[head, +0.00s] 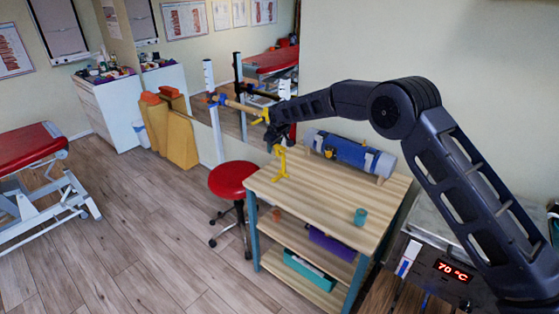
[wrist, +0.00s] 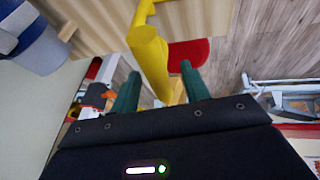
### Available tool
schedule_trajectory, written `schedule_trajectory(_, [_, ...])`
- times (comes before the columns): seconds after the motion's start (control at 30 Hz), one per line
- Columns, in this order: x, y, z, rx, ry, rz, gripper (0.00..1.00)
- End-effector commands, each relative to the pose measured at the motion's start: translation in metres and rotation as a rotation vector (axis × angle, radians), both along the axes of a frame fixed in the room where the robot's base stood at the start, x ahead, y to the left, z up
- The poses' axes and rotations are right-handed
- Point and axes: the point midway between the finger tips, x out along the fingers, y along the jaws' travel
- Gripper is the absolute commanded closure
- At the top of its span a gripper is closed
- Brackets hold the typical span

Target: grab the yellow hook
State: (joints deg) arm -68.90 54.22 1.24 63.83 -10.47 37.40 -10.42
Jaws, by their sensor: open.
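The yellow hook (head: 280,162) stands upright at the left end of the wooden table (head: 335,200). My gripper (head: 279,138) is right above it in the head view, and its dark shape partly covers the hook's top. In the wrist view the yellow hook (wrist: 150,58) reaches down from the top edge into the gap between the two green fingers of my gripper (wrist: 160,85). The fingers are apart, one on each side of it, and the jaws are open. I cannot tell whether either finger touches the hook.
A red stool (head: 232,180) is beside the table's left end. A wall mirror is behind. Open floor (head: 140,225) lies left.

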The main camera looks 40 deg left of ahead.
Motion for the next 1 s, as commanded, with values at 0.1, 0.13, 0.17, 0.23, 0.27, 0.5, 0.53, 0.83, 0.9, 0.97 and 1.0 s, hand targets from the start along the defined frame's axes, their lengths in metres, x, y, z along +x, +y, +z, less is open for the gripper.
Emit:
schedule_trajectory(0.1, [0.004,0.006,-0.016,-0.001,0.000,0.000,0.54])
schedule_trajectory(0.13, [0.005,0.007,-0.018,-0.001,0.000,0.000,0.54])
schedule_trajectory(0.17, [0.005,0.008,-0.020,-0.001,0.000,0.000,0.54])
schedule_trajectory(0.23, [0.006,0.009,-0.021,0.000,0.000,0.000,0.54])
schedule_trajectory(0.27, [0.006,0.009,-0.021,0.001,0.000,0.000,0.54])
schedule_trajectory(0.5, [0.006,0.009,-0.021,0.000,0.000,0.000,0.70])
schedule_trajectory(0.53, [0.006,0.009,-0.021,0.000,0.000,0.000,0.76])
schedule_trajectory(0.83, [0.006,0.009,-0.021,0.000,0.000,0.000,1.00])
schedule_trajectory(0.9, [0.006,0.009,-0.021,0.000,0.000,0.000,1.00])
schedule_trajectory(0.97, [0.006,0.009,-0.021,0.000,0.000,0.000,1.00])
schedule_trajectory(1.0, [0.006,0.009,-0.020,0.001,0.000,0.000,1.00])
